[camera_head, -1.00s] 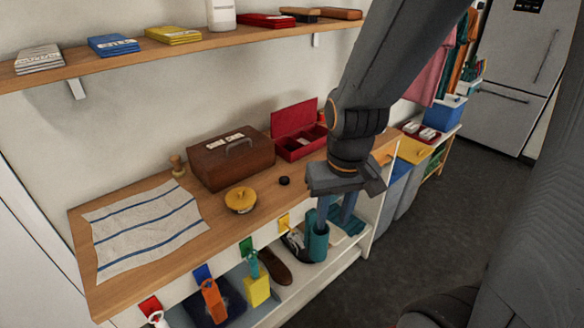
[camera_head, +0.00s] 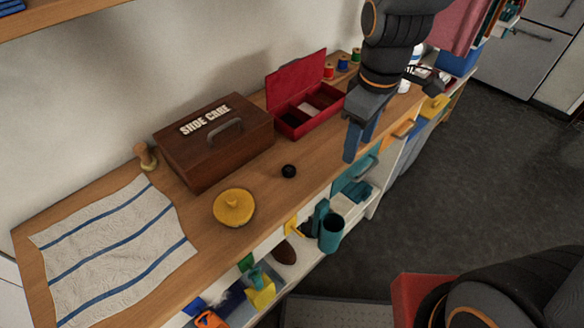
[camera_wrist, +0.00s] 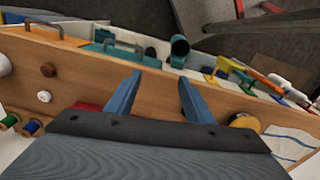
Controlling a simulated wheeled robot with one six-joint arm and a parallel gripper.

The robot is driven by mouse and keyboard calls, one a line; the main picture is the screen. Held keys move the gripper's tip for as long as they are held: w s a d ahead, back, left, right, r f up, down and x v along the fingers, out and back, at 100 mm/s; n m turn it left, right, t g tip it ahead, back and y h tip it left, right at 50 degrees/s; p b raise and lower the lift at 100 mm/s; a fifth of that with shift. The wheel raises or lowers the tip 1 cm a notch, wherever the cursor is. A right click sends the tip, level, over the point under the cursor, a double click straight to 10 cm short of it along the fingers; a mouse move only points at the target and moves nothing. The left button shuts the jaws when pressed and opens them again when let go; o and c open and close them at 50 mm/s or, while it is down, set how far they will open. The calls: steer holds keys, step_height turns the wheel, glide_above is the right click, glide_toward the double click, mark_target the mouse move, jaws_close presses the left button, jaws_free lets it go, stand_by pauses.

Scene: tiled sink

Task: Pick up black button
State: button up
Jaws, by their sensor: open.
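The small round black button (camera_head: 289,171) lies on the wooden worktop, between the yellow round tin (camera_head: 234,207) and the open red box (camera_head: 305,118). My gripper (camera_head: 359,140) is open and empty, to the right of the button, over or near the worktop's front edge in the head view. In the wrist view my gripper's two blue fingers (camera_wrist: 158,92) are spread with bare worktop between them. I cannot make out the button in the wrist view; the yellow tin (camera_wrist: 245,121) shows beyond the right finger.
A brown shoe care case (camera_head: 215,140) stands behind the button. A striped cloth (camera_head: 118,248) and a wooden-handled brush (camera_head: 146,157) are at the left. Several thread spools (camera_head: 342,64) stand behind the red box. A teal cup (camera_head: 331,232) is below the front edge. Worktop around the button is clear.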

mark_target(290, 169)
steer(key=a+n, duration=0.8)
steer(key=a, duration=0.1)
steer(key=a+n, duration=0.4)
steer(key=n, duration=0.1)
steer(key=shift+s+a+f+g+b, duration=0.1)
steer(key=shift+s+a+g+b, duration=0.1)
steer(key=shift+s+g+b, duration=0.15)
steer(key=shift+a+f+n, duration=0.1)
steer(key=shift+a+n, duration=0.1)
steer(key=shift+n, duration=0.1)
steer(key=shift+a+f+p, duration=0.15)
steer(key=shift+f+p, duration=0.4)
steer(key=shift+f, duration=1.35)
steer(key=shift+a+f+p, duration=0.1)
steer(key=shift+f+p, duration=0.4)
steer(key=shift+f, duration=1.4)
steer(key=c, duration=1.1)
steer(key=shift+r, duration=0.1)
